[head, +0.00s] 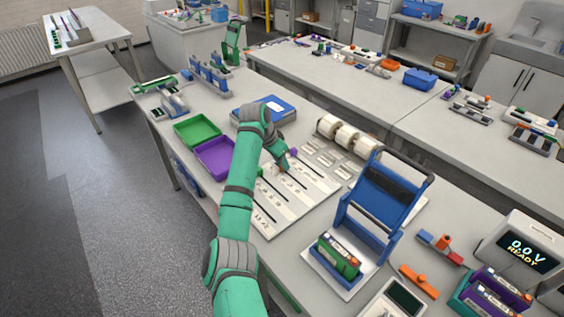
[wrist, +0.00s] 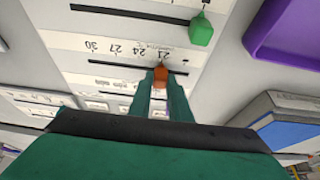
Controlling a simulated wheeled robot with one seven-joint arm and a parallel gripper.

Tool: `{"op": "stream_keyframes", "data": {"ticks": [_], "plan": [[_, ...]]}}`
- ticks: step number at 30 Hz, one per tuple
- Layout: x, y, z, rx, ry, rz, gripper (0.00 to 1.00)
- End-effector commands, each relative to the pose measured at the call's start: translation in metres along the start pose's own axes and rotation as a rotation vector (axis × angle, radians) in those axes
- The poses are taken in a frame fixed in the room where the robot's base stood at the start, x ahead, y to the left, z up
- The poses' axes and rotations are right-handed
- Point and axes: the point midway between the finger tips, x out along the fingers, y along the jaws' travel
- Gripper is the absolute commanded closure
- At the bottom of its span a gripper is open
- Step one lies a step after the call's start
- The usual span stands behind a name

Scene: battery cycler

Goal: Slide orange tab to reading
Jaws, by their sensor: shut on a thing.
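The orange tab (wrist: 160,73) sits on a dark slot in a white scale panel (wrist: 75,42). In the wrist view it is near the printed 21, close to the slot's right end; the numbers 24, 27 and 30 run to the left. My gripper (wrist: 161,82) is shut on the orange tab, with a green finger on each side of it. In the head view my gripper (head: 282,165) is over the panel's upper part and mostly hides the tab. A green tab (wrist: 201,29) sits on the neighbouring slot.
A purple tab (head: 292,153) is on another slot close to my gripper. A purple tray (head: 215,156) and a green tray (head: 196,130) lie to the left, with a blue box (head: 250,110) behind. White rolls (head: 345,134) and a blue frame (head: 385,195) stand to the right.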

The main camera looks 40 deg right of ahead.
Motion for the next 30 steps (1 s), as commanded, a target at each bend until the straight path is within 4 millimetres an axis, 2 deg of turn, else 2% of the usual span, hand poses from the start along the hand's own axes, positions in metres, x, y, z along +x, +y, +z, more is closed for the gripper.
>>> {"op": "stream_keyframes", "data": {"ticks": [8,9,11,12,23,30], "plan": [[0.001,0.003,-0.004,0.006,0.000,0.001,1.00],[0.001,0.003,-0.005,0.007,-0.001,0.001,0.81],[0.001,0.003,-0.006,0.008,-0.001,0.002,0.66],[0.002,0.004,-0.006,0.008,-0.001,0.002,0.64],[-0.003,0.004,-0.007,0.010,0.002,0.001,0.64],[-0.041,0.002,-0.007,0.010,0.003,-0.001,0.64]]}}
